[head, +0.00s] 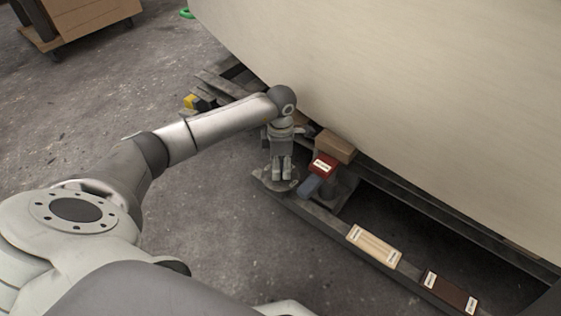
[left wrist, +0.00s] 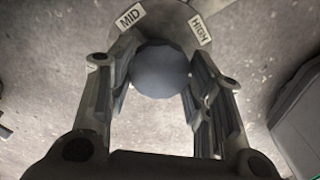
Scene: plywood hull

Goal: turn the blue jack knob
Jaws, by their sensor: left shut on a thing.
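The blue jack knob (left wrist: 160,72) is a round blue-grey knob between the two fingers of my left gripper (left wrist: 160,88) in the left wrist view. The fingers are shut on it, one on each side. Behind it is a round grey dial plate (left wrist: 175,20) with white labels MID (left wrist: 130,17) and HIGH (left wrist: 200,30). In the head view my left gripper (head: 281,172) points down over the dial plate (head: 266,178), and its fingers hide the knob. My right gripper is not in view.
A large pale plywood hull (head: 400,90) rises close beside the gripper. A blue part (head: 310,187), a red labelled block (head: 323,165) and a brown wooden block (head: 336,146) are just right of it. Labelled pale (head: 374,247) and dark (head: 448,292) blocks lie along the rail.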

